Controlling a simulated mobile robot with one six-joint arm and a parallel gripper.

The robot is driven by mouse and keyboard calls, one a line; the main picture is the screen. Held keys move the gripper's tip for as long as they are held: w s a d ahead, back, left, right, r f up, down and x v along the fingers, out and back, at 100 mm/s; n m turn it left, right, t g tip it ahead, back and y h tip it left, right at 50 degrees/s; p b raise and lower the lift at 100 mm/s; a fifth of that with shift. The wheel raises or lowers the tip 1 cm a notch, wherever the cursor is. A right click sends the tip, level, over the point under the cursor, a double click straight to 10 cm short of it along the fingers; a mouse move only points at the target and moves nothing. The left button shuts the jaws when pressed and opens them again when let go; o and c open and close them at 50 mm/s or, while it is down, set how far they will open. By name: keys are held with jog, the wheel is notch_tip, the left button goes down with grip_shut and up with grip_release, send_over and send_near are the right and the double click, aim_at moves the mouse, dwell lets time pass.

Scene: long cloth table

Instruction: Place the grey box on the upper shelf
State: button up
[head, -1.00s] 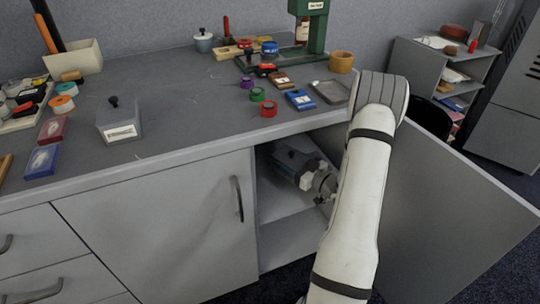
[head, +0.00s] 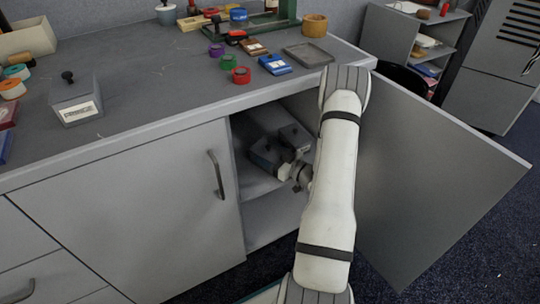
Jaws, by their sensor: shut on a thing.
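A grey box (head: 264,154) is inside the open cabinet, in the upper compartment above the shelf board (head: 256,184). My gripper (head: 289,150) is in there too, shut on the box from its right side. The box is shaded and partly covered by the gripper, so I cannot tell whether its underside touches the shelf. My arm reaches in through the opening and hides the right part of the compartment. A second grey box (head: 76,106) with a black knob and a white label stands on the countertop.
The cabinet door (head: 420,190) stands wide open to the right of my arm. A closed door (head: 130,215) is left of the opening. The countertop edge runs above. A lower compartment (head: 268,222) looks empty. Ink pads and coloured rolls lie on the countertop.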

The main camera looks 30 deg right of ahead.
jog(key=shift+f, duration=0.15)
jog(key=o, duration=1.4)
jog(key=shift+s+d+r, duration=0.1)
jog(key=shift+s+r, duration=0.1)
jog(key=shift+r, duration=0.05)
jog(key=p+v, duration=0.3)
jog(key=v, duration=0.8)
jog(key=shift+s+d+f, duration=0.1)
jog(key=shift+s, duration=0.2)
